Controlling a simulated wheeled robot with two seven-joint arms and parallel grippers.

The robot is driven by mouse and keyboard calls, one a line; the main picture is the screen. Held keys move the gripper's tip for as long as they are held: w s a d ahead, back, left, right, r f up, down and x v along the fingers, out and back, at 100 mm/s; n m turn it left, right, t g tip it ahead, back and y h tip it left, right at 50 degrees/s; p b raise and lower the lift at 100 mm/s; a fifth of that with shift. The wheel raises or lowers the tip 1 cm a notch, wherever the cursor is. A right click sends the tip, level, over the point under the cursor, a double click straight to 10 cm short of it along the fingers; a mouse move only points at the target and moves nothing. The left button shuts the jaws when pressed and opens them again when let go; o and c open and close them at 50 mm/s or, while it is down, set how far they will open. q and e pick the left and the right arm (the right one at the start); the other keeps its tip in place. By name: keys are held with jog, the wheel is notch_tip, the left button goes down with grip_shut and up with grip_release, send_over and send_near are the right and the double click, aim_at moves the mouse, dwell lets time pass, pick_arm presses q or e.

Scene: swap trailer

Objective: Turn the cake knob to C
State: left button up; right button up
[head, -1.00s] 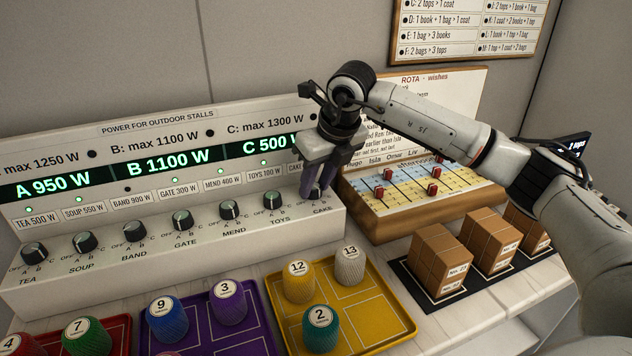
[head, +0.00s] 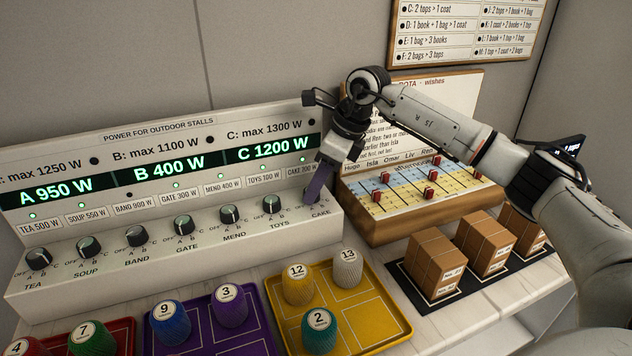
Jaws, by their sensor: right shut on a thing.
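The white power panel (head: 150,262) has a row of dark round knobs on its sloping front. The CAKE knob is at the right end, above its CAKE label (head: 320,213), and the fingers hide it. My right gripper (head: 314,196) points down at that spot, shut on the CAKE knob, its jaws turned so that one purple finger mostly covers the other. The green displays read A 950 W (head: 56,190), B 400 W (head: 162,167) and C 1200 W (head: 272,147). The knob's pointer cannot be seen. My left gripper is not in view.
The TOYS knob (head: 271,204) is just left of the gripper. A wooden board with red sliders (head: 431,194) stands close on the right. Trays with numbered spools, including a yellow tray (head: 375,318), lie in front. Brown boxes (head: 436,262) sit on a dark mat at right.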

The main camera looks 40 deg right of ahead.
jog(key=shift+w+r+n, duration=0.1)
jog(key=shift+n, duration=0.2)
jog(key=o, duration=1)
jog(key=shift+o, duration=0.2)
jog(key=v, duration=1)
